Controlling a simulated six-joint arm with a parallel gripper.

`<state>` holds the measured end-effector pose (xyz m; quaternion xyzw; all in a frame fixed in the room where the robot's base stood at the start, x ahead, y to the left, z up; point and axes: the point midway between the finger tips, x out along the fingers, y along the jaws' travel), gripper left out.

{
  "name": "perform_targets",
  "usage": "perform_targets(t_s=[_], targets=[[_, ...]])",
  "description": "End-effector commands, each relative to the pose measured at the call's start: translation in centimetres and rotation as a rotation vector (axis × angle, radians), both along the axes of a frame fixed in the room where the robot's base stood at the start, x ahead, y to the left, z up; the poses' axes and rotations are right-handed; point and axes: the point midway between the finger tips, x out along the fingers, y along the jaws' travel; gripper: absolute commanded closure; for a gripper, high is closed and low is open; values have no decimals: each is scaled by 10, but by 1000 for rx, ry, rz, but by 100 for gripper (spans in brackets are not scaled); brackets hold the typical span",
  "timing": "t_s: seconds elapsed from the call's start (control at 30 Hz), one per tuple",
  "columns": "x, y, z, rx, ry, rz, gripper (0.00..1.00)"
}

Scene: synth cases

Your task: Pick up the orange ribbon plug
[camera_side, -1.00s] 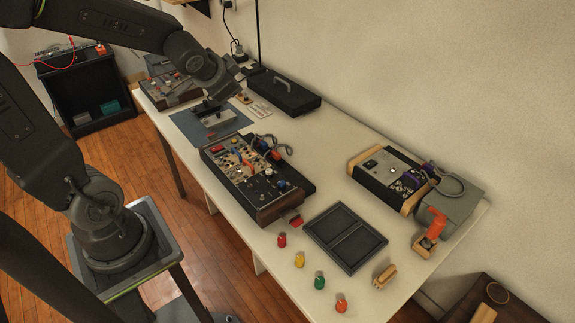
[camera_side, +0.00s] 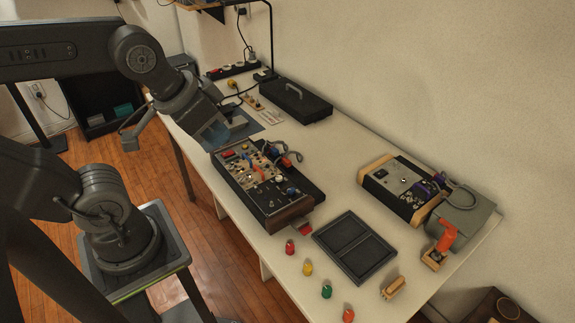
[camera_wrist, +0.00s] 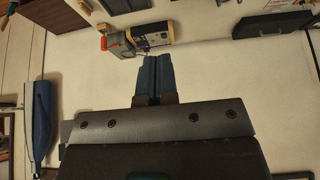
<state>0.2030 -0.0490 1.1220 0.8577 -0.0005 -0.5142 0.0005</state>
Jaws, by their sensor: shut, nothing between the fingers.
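My gripper (camera_side: 217,138) is shut and empty, in front of the left end of the black panel unit (camera_side: 262,182) in the side view. Its two blue fingers (camera_wrist: 151,76) are together in the wrist view. A orange-red plug-like piece (camera_side: 286,161) sits by the grey cable loop at the panel's right rim. A larger orange upright piece (camera_side: 446,236) stands on a small wooden base at the right of the table; it also seems to show in the wrist view (camera_wrist: 116,46). I cannot tell for sure which is the ribbon plug. The gripper touches neither.
A black divided tray (camera_side: 354,247) lies at the front right, with red, yellow, green and orange pegs (camera_side: 326,291) along its near side. A wood-sided device (camera_side: 403,188) and a grey box (camera_side: 468,219) stand at the right. A black case (camera_side: 296,101) lies at the back.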

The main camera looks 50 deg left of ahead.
Motion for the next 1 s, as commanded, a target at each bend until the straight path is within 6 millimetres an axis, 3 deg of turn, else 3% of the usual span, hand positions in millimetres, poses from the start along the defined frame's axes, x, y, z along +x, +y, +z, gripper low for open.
perform_targets(t_s=[0.23,0.57,0.83,1.0], targets=[[0,0,0,1,-1,0,99],[0,0,0,1,-1,0,68],[4,1,1,11,4,-12,68],[35,11,5,101,59,-138,68]])
